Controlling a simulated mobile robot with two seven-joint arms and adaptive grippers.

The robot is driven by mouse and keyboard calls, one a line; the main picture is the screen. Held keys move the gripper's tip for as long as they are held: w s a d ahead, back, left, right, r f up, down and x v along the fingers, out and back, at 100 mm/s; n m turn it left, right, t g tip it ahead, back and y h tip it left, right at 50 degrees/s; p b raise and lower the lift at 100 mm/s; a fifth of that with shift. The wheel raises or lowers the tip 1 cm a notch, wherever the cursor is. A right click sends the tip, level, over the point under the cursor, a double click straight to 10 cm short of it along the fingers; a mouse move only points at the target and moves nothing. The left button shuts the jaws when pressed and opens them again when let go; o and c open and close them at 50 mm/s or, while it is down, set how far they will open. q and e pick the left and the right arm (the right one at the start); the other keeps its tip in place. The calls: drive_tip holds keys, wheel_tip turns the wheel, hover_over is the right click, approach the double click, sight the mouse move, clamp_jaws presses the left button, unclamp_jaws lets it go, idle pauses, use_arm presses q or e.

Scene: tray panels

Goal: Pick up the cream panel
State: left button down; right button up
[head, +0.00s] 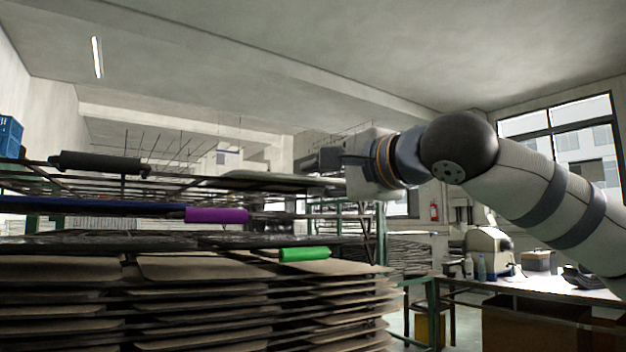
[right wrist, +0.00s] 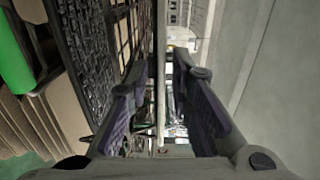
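A thin, pale panel (head: 265,183) lies flat on the upper level of the rack in the head view, at the rack's right end. It looks grey-beige in this light, and I take it for the cream panel. My right gripper (head: 305,163) comes in from the right just above the panel's right end. In the right wrist view the right gripper (right wrist: 161,75) has its two fingers apart. A thin pale edge (right wrist: 161,45), likely the panel's, runs between them with gaps on both sides. Contact is not visible. My left gripper is not in view.
The rack holds a dark roll (head: 100,162), a purple roll (head: 216,215) and a green roll (head: 304,254). Stacked brown sheets (head: 190,268) fill the lower levels. A blue crate (head: 10,137) is at far left. A worktable (head: 520,290) stands at right.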

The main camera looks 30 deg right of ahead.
drive_tip(key=shift+w+a+r, duration=0.1)
drive_tip(key=shift+w, duration=0.8)
drive_tip(key=shift+c, duration=0.4)
clamp_jaws()
drive_tip(key=s+r, duration=0.6)
drive_tip(key=s, duration=0.2)
drive_tip(key=shift+d+r, duration=0.25)
drive_tip(key=shift+d, duration=0.05)
